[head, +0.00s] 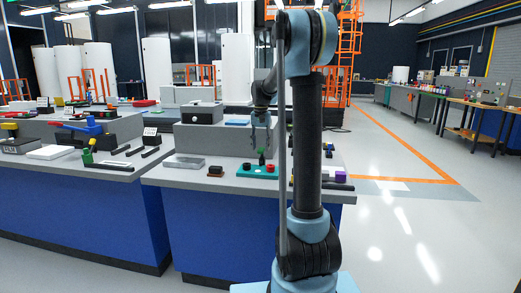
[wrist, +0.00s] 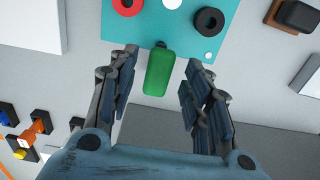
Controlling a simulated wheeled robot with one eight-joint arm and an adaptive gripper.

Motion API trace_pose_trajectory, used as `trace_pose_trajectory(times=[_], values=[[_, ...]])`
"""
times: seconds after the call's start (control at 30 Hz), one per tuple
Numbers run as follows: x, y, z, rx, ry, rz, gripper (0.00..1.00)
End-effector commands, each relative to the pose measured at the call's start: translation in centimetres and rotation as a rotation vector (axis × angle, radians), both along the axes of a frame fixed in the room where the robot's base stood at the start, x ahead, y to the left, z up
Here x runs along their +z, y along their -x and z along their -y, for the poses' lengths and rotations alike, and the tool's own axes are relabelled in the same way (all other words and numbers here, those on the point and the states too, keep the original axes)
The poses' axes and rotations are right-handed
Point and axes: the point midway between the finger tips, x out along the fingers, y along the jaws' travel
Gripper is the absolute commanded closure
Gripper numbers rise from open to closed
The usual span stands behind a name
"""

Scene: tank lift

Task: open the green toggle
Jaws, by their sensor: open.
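The green toggle (wrist: 159,73) is a rounded green handle on a small black pivot at the edge of a teal plate (wrist: 172,30). In the head view the green toggle (head: 261,157) stands up from the teal plate (head: 250,172) on the bench. My gripper (wrist: 163,62) is open, with one finger on each side of the toggle and a visible gap on both sides in the wrist view. In the head view my gripper (head: 261,133) is above the toggle, pointing down. How far apart they are in height is unclear.
A red ring (wrist: 127,5) and a black ring (wrist: 209,20) sit on the teal plate. A brown-and-black switch (head: 215,171) and a grey block (head: 184,162) lie to its left. A purple-capped item (head: 340,177) is to the right. A grey raised shelf (head: 205,141) stands behind.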

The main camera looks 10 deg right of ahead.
Motion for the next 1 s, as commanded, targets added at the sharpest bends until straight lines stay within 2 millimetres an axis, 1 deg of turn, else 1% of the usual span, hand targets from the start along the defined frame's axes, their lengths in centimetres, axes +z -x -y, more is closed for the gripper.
trace_pose_trajectory(times=[0.1, 0.2, 0.47, 0.5, 0.67, 0.7, 0.87, 0.97, 1.0], values=[[-0.9, 0.0, 0.0, 0.0, 0.0, 0.0, 0.55], [-1.3, 0.0, 0.0, 0.0, 0.0, 0.0, 0.55], [-1.4, 0.0, 0.0, 0.0, 0.0, 0.0, 0.55], [-1.4, 0.0, 0.0, 0.0, 0.0, 0.0, 0.6], [-1.4, 0.0, 0.0, 0.0, 0.0, 0.0, 0.96], [-1.4, 0.0, 0.0, 0.0, 0.0, 0.0, 1.0], [-1.4, 0.0, -0.2, 0.002, -0.001, -0.002, 1.0], [-1.3, -0.1, -1.0, 0.013, -0.007, -0.017, 1.0], [-1.3, -0.2, -1.7, 0.02, -0.01, -0.028, 1.0]])
